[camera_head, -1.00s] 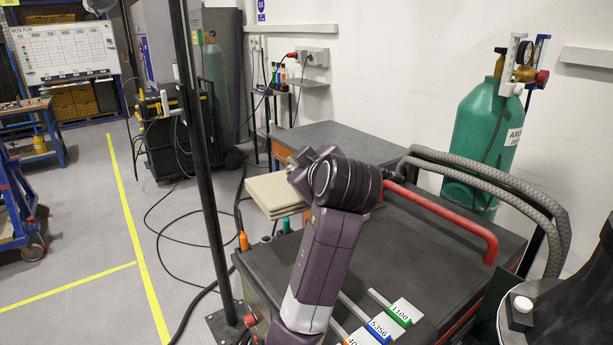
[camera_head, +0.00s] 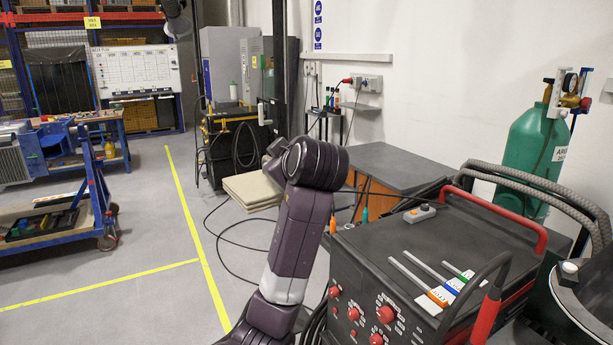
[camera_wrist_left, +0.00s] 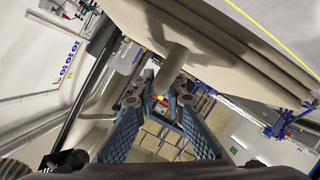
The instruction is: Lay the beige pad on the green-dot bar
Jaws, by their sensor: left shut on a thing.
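The beige pad (camera_head: 250,192) hangs in the air, held by my left gripper (camera_head: 272,160), which is mostly hidden behind my wrist in the head view. The pad looks like stacked flat layers. In the left wrist view the pad (camera_wrist_left: 215,40) fills the top, and a short round stem (camera_wrist_left: 172,66) runs from it to the fingertips of my left gripper (camera_wrist_left: 160,92), which is shut on it. My right gripper is not in view.
A dark machine (camera_head: 400,235) with a red handle stands at the right. Rods with orange, blue and green tags (camera_head: 459,273) and a grey control box (camera_head: 419,213) lie on it. A green gas cylinder (camera_head: 530,150) stands behind. Open floor (camera_head: 150,240) lies to the left.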

